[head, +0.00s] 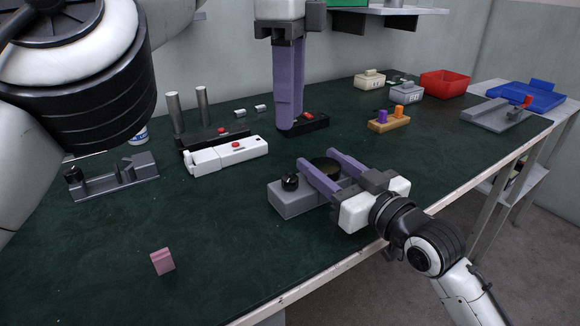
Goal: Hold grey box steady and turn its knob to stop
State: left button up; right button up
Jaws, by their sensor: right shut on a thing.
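The grey box (292,203) lies near the table's front edge, with a black knob (290,182) on its left end. My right gripper (322,172) reaches in from the front right. Its purple fingers are shut on the box around a dark round part (326,166); the exact contact is partly hidden. The knob is left of the fingers and clear of them. My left gripper (289,128) points down farther back, its tips in front of or at a black box with a red button (313,122). It is apart from the grey box, and its finger gap cannot be made out.
A white box with a red button (225,156) and a grey fixture (113,177) stand to the left. A pink block (162,262) lies at the front. An orange block (389,124), red bin (445,84) and blue tray (526,96) are at the right. The front left table is mostly clear.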

aim_at(290, 178)
pick_arm(q)
notch_tip(290, 178, down, 12)
jog(key=shift+r, duration=0.1)
dwell(0.7)
grip_shut()
